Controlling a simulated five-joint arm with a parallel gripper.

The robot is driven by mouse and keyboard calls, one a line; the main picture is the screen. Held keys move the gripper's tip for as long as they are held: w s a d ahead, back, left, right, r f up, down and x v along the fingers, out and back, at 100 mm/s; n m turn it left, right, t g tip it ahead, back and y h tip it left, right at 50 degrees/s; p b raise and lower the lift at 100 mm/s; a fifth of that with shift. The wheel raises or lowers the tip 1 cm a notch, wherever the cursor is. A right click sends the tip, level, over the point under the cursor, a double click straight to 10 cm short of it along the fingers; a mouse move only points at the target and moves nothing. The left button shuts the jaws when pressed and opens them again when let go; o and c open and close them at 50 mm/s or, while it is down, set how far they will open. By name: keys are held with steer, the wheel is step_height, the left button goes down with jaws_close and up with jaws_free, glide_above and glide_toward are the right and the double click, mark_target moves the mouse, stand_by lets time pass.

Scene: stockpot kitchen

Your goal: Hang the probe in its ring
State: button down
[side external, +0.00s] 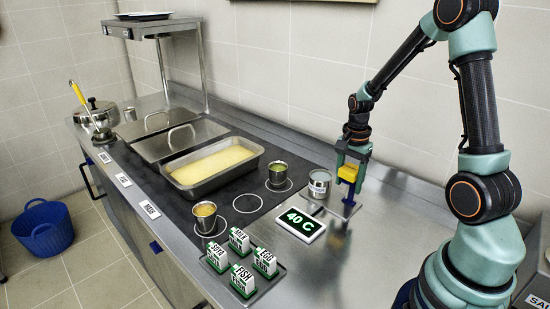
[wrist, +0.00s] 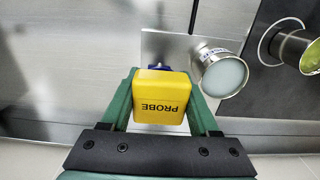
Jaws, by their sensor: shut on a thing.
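The probe (side external: 348,173) is a yellow block, held upright above the right end of the counter. In the wrist view its face, marked PROBE (wrist: 161,104), sits between the two green fingers. My gripper (side external: 351,160) is shut on it, pointing down. A small blue part (wrist: 159,68) shows just past the probe's far edge in the wrist view. A thin stem under the block in the side view stands over a metal plate (side external: 333,207). I cannot make out a ring clearly, or whether the probe is inside one.
A labelled metal cup (side external: 320,184) stands close left of the probe, and beside it in the wrist view (wrist: 222,74). A 40 C display (side external: 300,225) lies in front. Counter at front right is clear.

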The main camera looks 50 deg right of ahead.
steer(key=shift+f, duration=0.1)
steer(key=shift+c, duration=0.3)
jaws_free()
step_height(320, 180, up, 12)
steer(key=shift+f, duration=0.2)
steer(key=shift+a+r, duration=0.1)
steer(key=shift+r, duration=0.15)
steer(key=s+a+r+n+t, duration=0.2)
steer(key=a+r+n, duration=0.1)
steer(key=a+n, duration=0.6)
steer(key=s+a+r+n+t, duration=0.2)
steer(key=a+r+n+t, duration=0.1)
steer(key=a+n, duration=0.5)
steer(key=shift+a+r+n+t, duration=0.15)
steer(key=shift+a+n+t, duration=0.2)
steer(key=shift+n, duration=0.15)
